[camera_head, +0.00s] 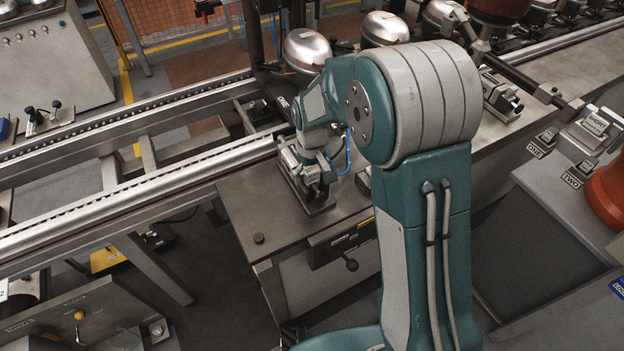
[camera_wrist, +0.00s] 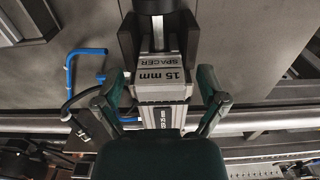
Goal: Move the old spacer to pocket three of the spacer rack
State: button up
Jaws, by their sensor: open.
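In the wrist view, a grey block marked "15 mm SPACER" (camera_wrist: 162,74) sits in a dark holder; I cannot tell from the view whether it is the old spacer. My gripper (camera_wrist: 162,90) is open, with one green finger on each side of the block's near end. No clear finger contact shows. In the head view, my gripper (camera_head: 316,172) is low over a clamp-like fixture (camera_head: 297,178) on the steel table, and it hides most of the spacer. The spacer rack (camera_head: 590,150) is at the right, with pocket labels ONE and TWO readable; pocket three is not readable.
A steel table (camera_head: 255,215) carries the fixture. Conveyor rails (camera_head: 100,205) run in from the left. Several shiny compressor domes (camera_head: 308,48) stand behind my arm. A blue hose (camera_wrist: 75,65) loops left of my gripper. An orange-red object (camera_head: 606,195) is at the right edge.

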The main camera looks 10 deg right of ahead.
grip_shut()
jog(key=shift+r, duration=0.1)
jog(key=shift+r, duration=2.95)
jog(key=shift+r, duration=1.1)
